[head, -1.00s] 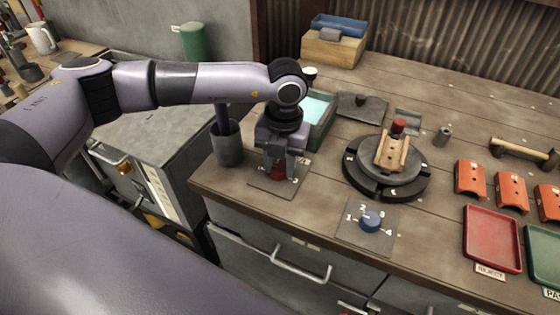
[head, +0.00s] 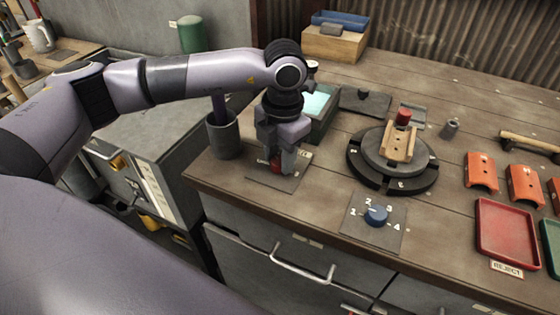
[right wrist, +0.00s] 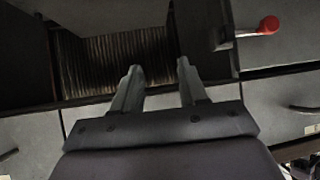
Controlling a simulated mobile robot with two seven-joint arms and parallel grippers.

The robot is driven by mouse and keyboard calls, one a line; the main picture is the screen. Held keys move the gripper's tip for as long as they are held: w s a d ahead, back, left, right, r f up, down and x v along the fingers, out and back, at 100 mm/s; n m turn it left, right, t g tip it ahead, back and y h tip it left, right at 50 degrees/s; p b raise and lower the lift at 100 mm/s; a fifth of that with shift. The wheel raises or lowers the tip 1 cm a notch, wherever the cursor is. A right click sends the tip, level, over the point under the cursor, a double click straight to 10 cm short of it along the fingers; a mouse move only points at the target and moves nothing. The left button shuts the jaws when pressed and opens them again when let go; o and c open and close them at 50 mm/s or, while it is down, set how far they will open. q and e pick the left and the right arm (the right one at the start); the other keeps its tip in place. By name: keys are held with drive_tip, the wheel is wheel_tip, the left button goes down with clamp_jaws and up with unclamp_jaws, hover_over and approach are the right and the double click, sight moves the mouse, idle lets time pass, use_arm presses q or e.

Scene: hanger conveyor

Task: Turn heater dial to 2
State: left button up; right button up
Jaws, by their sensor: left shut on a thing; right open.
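My left gripper (head: 277,168) points down and is shut on a red dial (head: 275,166). The dial sits on a dark square plate (head: 285,184) near the bench's left front corner. The fingers hide most of the dial, and its pointer and most of its markings cannot be read. A second, blue dial (head: 376,214) sits on a grey plate (head: 360,235) marked 1 to 4, to the right and free of any gripper. My right gripper (right wrist: 157,72) shows in the right wrist view, open and empty, away from both dials.
A dark cup (head: 223,135) stands left of the left gripper. A green-rimmed tray (head: 318,128) lies just behind it. A round turntable (head: 362,185) holding a wooden part is to the right. A red tray (head: 506,232) and several orange pieces (head: 480,172) lie further right.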

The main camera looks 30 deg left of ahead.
use_arm(q)
drive_tip(key=m+b, duration=0.3)
drive_tip(key=m, duration=0.1)
drive_tip(key=shift+f+m, duration=0.15)
drive_tip(key=shift+m, duration=0.15)
drive_tip(key=m+b, duration=0.1)
drive_tip(key=m, duration=0.1)
drive_tip(key=shift+m+b, duration=0.35)
drive_tip(key=shift+m, duration=0.05)
drive_tip(key=shift+m+b, duration=0.5)
drive_tip(key=shift+m, duration=0.4)
drive_tip(key=m+b, duration=0.1)
drive_tip(key=m, duration=0.1)
drive_tip(key=shift+m, duration=0.3)
drive_tip(key=m+b, duration=0.1)
drive_tip(key=m, duration=0.3)
drive_tip(key=shift+s+r+h+b, duration=0.1)
drive_tip(key=shift+r+h+b, duration=0.1)
drive_tip(key=shift+h+b, duration=0.15)
drive_tip(key=shift+m, duration=0.8)
drive_tip(key=shift+b, duration=0.3)
drive_tip(key=o, duration=1)
drive_tip(key=shift+o, duration=0.2)
